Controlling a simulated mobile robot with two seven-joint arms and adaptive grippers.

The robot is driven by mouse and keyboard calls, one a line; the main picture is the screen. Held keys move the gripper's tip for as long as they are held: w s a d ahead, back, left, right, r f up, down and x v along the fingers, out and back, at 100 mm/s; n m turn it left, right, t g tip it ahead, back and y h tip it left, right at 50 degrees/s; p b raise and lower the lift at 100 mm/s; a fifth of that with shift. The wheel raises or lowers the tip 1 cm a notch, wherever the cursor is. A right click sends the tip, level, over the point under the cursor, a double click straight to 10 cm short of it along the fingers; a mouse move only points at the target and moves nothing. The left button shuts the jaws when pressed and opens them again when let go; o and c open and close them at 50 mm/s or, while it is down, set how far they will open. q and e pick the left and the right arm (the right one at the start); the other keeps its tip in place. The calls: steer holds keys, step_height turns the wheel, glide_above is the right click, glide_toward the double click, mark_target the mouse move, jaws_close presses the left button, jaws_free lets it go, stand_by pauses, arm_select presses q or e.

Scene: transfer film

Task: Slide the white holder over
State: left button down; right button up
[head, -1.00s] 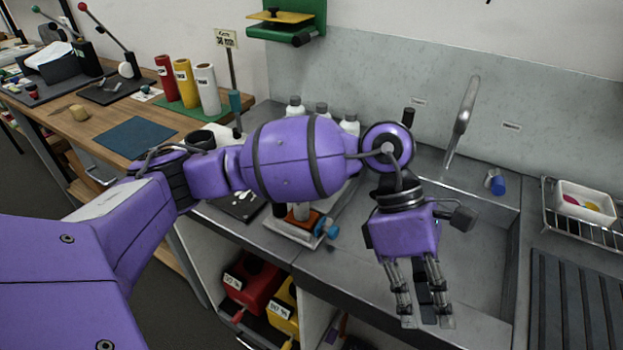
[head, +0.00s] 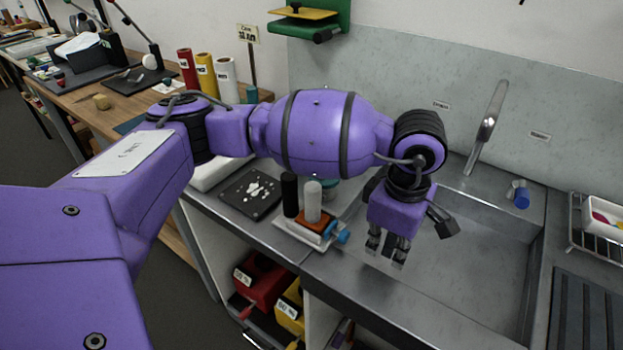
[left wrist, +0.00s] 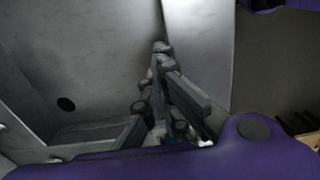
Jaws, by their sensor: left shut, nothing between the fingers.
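A white cylinder (head: 312,202), which looks like the white holder, stands upright on an orange block (head: 322,223). A black cylinder (head: 290,195) stands close on its left. They sit on a pale base (head: 295,238) on the counter left of the sink, with a blue knob (head: 343,237) at the right. My left gripper (head: 385,255) is to the right of this group, over the sink's left side, pointing down. Its fingers are shut, empty and apart from the group. The left wrist view shows the fingers (left wrist: 160,65) against grey metal; no holder is recognisable there. My right gripper is out of view.
A black board with white pieces (head: 252,194) lies left of the group. The sink basin (head: 470,270) is open space on the right, with a tap (head: 487,128) behind. Red (head: 262,280) and yellow (head: 290,308) bins sit below the counter.

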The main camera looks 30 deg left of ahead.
arm_select(q)
steer(key=a+p, duration=0.1)
steer(key=a, duration=0.3)
steer(key=a, duration=0.3)
steer(key=shift+w, duration=0.15)
stand_by(0.6)
